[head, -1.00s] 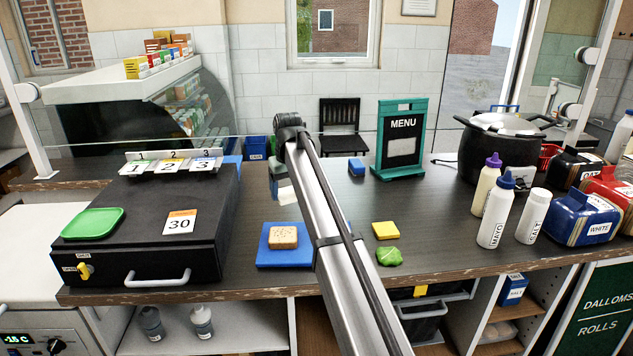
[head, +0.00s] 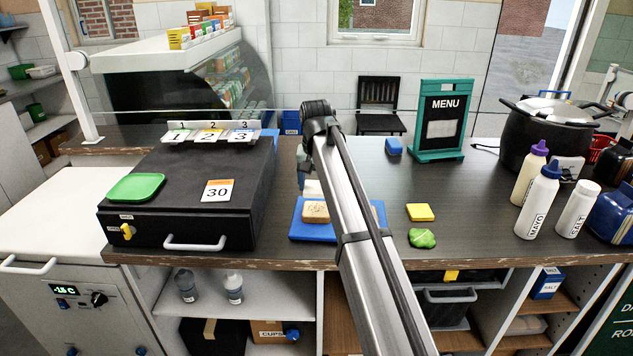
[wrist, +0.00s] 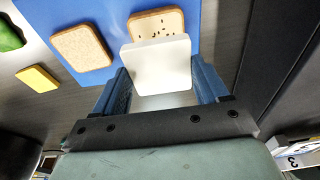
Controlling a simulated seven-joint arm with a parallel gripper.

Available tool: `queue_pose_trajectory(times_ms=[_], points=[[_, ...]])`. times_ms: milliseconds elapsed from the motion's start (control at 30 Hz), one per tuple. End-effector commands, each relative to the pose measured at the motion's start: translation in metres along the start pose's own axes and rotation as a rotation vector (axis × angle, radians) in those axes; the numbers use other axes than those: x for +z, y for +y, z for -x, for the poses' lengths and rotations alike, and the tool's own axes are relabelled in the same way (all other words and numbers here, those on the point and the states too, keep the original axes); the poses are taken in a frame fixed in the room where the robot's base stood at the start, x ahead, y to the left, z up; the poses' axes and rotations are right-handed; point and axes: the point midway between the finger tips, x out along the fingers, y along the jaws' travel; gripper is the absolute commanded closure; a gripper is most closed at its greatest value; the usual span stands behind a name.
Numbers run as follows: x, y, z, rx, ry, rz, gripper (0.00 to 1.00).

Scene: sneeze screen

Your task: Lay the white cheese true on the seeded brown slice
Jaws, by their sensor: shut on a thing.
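My gripper (wrist: 162,92) is shut on the white cheese (wrist: 158,66), a pale square slab between the blue fingers in the wrist view. The seeded brown slice (wrist: 158,22) lies on the blue board (wrist: 118,14) just beyond the cheese, whose far edge overlaps its near edge in the picture. The gap in height between them cannot be told. In the head view the slice (head: 315,212) lies on the left of the board (head: 301,233). There my forearm hides most of the gripper.
A plain brown slice (wrist: 83,47) lies on the board beside the seeded one. Yellow cheese (head: 420,212) and green lettuce (head: 422,238) lie right of the board. A black box (head: 185,195) with a green lid-like plate (head: 136,187) stands left. Sauce bottles (head: 540,200) stand right.

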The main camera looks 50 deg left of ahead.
Motion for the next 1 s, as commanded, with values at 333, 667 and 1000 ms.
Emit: queue_pose_trajectory(times_ms=[333,667,1000], points=[[0.0,0.0,-0.001,0.0,0.0,0.002,0.57],[0.003,0.0,-0.017,0.0,-0.001,0.003,0.57],[0.007,0.0,-0.041,0.0,0.0,0.002,0.57]])
